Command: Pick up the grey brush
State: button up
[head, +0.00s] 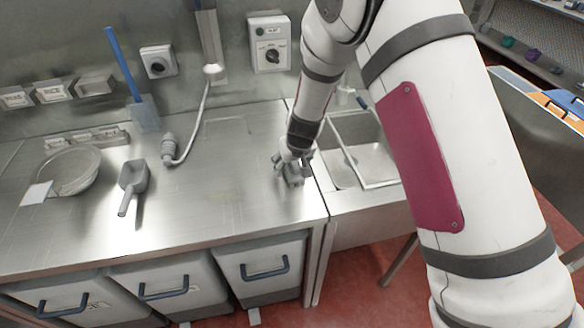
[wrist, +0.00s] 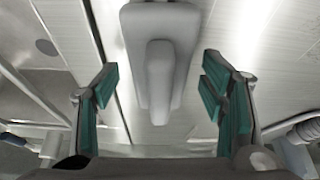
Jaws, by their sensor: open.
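The grey brush (wrist: 155,62), a smooth rounded block with a raised grip along its middle, lies between my gripper's fingers in the wrist view. My gripper (wrist: 158,84) is open, with one teal-padded finger on each side and a visible gap to the brush on both sides. In the head view my gripper (head: 293,176) is low over the right end of the steel counter (head: 225,205), beside the sink. There the brush is mostly hidden by the gripper and cannot be made out clearly.
A grey scoop (head: 133,182), a round bowl (head: 70,168) and a blue-handled paddle (head: 124,65) are on the left. A hose nozzle (head: 169,146) lies near the back wall. The sink (head: 375,160) is right of the gripper. The counter's front middle is clear.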

jog(key=shift+w+f, duration=0.15)
jog(key=shift+f, duration=0.15)
jog(key=shift+c, duration=0.2)
jog(key=c, duration=1.3)
jog(key=shift+o, duration=0.2)
jog(key=shift+r, duration=0.1)
jog(key=shift+a+r, duration=0.1)
jog(key=shift+r, duration=0.35)
notch_tip(320, 180, up, 2)
jog(key=shift+r+b, duration=0.15)
jog(key=shift+b, duration=0.15)
jog(key=s+d, duration=0.2)
jog(key=s, duration=0.3)
jog(key=s+d+r+b, duration=0.1)
jog(key=s, duration=0.4)
jog(key=s+d, duration=0.2)
jog(key=s, duration=0.3)
jog(key=shift+d+r, duration=0.3)
jog(key=shift+r, duration=0.05)
